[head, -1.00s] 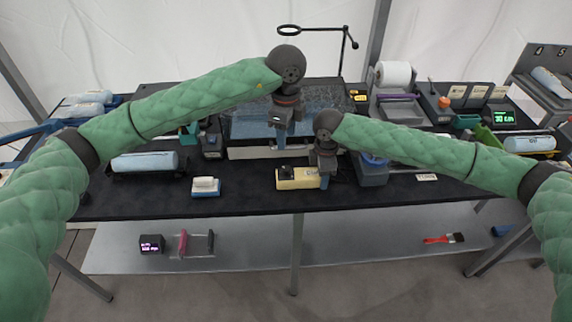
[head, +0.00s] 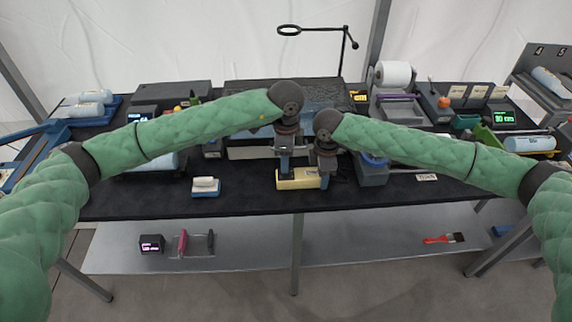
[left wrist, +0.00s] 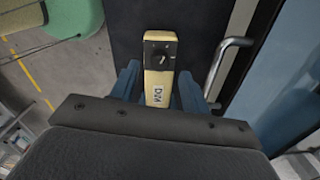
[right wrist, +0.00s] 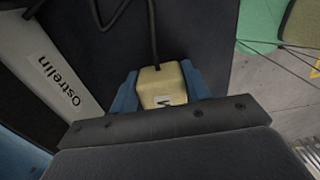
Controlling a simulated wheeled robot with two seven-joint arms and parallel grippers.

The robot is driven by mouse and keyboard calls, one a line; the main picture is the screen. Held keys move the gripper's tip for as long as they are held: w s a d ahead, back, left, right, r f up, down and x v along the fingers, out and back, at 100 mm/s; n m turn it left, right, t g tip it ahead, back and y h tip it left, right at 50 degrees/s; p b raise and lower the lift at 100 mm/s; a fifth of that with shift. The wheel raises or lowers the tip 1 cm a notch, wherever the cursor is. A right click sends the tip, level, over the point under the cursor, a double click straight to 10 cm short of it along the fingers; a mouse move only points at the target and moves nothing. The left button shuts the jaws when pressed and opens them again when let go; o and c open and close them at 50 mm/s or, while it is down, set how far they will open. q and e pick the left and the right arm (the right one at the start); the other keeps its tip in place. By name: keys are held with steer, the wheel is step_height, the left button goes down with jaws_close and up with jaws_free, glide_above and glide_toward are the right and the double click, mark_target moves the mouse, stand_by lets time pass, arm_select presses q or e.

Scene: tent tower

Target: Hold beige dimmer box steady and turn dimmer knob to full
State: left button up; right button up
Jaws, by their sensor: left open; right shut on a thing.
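The beige dimmer box (head: 301,184) lies near the middle of the black table's front edge. Its dark knob (left wrist: 162,57) sits on a black panel at one end in the left wrist view, with a "DIM" label nearer my fingers. My right gripper (head: 325,183) is shut on the box's cord end, which shows between its fingers in the right wrist view (right wrist: 163,82). My left gripper (head: 285,174) is open over the knob end. Its fingers appear on either side of the box in the left wrist view; I cannot tell whether they touch it.
A black cord (right wrist: 153,30) leaves the box end. A white-and-blue block (head: 205,187) lies to the left on the table. A metal bar handle (left wrist: 228,62) stands close to my left gripper. A blue-grey tape dispenser (head: 373,172) is right of the box.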

arm_select(q)
steer(key=shift+f, duration=1.75)
steer(key=shift+c, duration=0.4)
steer(key=c, duration=0.9)
